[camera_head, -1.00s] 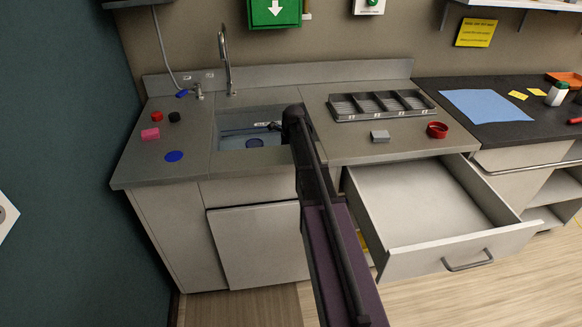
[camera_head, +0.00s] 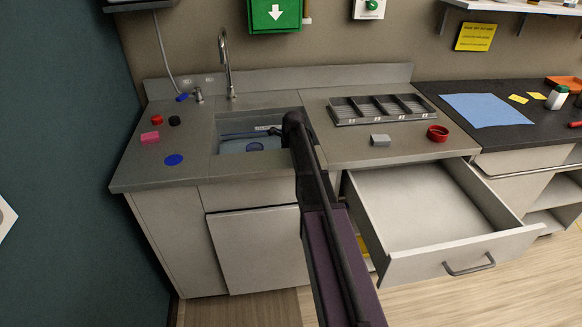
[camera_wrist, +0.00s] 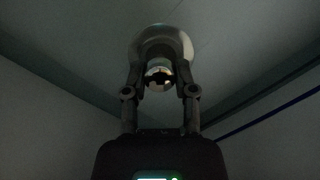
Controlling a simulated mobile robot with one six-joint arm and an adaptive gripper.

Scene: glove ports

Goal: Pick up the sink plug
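My arm reaches over the sink (camera_head: 230,147), and its dark end dips into the basin. In the wrist view my gripper (camera_wrist: 159,72) has its two fingers around or just before a round, pale-rimmed thing (camera_wrist: 162,38), with a small ring-like shape between them. I cannot tell whether this is the sink plug or the drain, or whether the fingers touch it.
A tap (camera_head: 227,65) stands behind the sink. A divided tray (camera_head: 337,118) is right of it. An open drawer (camera_head: 450,246) juts out below.

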